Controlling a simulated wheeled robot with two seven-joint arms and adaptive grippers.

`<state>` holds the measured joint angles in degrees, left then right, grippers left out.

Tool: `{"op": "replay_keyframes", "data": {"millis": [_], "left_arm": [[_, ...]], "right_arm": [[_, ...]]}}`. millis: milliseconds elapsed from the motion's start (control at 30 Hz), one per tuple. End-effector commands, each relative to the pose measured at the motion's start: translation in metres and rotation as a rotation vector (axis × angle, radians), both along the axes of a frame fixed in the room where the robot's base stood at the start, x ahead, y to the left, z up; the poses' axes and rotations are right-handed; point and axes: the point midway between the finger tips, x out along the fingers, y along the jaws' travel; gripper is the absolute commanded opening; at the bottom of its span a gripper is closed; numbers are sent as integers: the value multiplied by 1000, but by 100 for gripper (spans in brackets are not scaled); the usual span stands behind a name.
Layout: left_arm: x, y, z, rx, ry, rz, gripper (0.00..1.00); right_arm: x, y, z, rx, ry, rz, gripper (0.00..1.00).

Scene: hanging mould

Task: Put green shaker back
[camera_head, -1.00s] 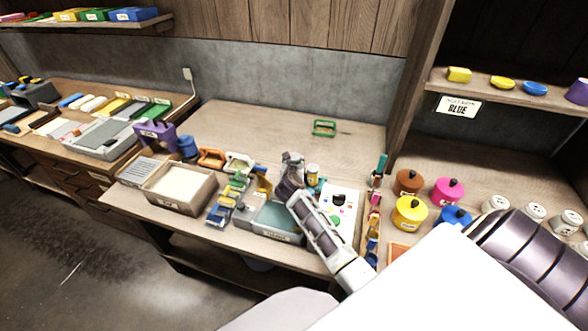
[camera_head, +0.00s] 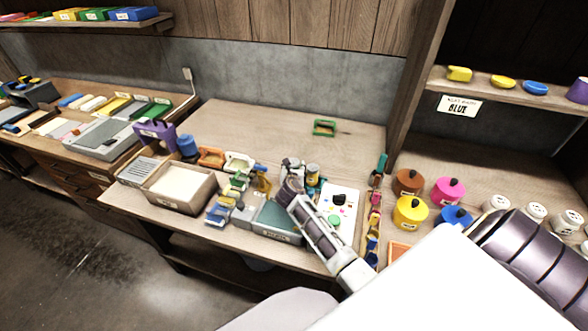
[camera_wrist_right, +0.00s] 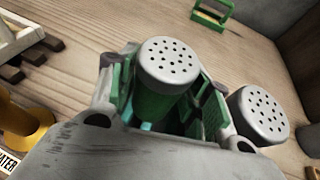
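The green shaker (camera_wrist_right: 158,103), with a grey perforated lid, stands between the fingers of my right gripper (camera_wrist_right: 168,105) in the right wrist view. The fingers lie close around its green body and look shut on it; its lower end is hidden. In the head view my right gripper (camera_head: 293,168) is low over the back of the work table, beside a yellow shaker (camera_head: 312,173). Another grey perforated lid (camera_wrist_right: 260,115) is just right of the gripper in the wrist view. The green shaker cannot be made out in the head view. My left gripper is not in view.
A grey-green tray (camera_head: 279,234), a white card with coloured spots (camera_head: 339,204) and a sand-filled box (camera_head: 208,188) crowd the table front. Several lidded pots, including a yellow one (camera_head: 410,213), stand right. A small green frame (camera_head: 324,128) lies behind; the table back is mostly clear.

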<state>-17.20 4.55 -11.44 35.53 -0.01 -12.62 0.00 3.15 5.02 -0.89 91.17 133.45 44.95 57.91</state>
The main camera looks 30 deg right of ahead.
Motion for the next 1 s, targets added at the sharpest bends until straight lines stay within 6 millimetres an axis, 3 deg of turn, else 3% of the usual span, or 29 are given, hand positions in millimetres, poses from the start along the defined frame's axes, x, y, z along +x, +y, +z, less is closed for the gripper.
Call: {"op": "replay_keyframes", "data": {"millis": [467,1000], "left_arm": [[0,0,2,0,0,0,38],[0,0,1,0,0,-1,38]], "right_arm": [[-6,5,5,1,1,1,49],[-46,34,26,2,0,0,49]]}}
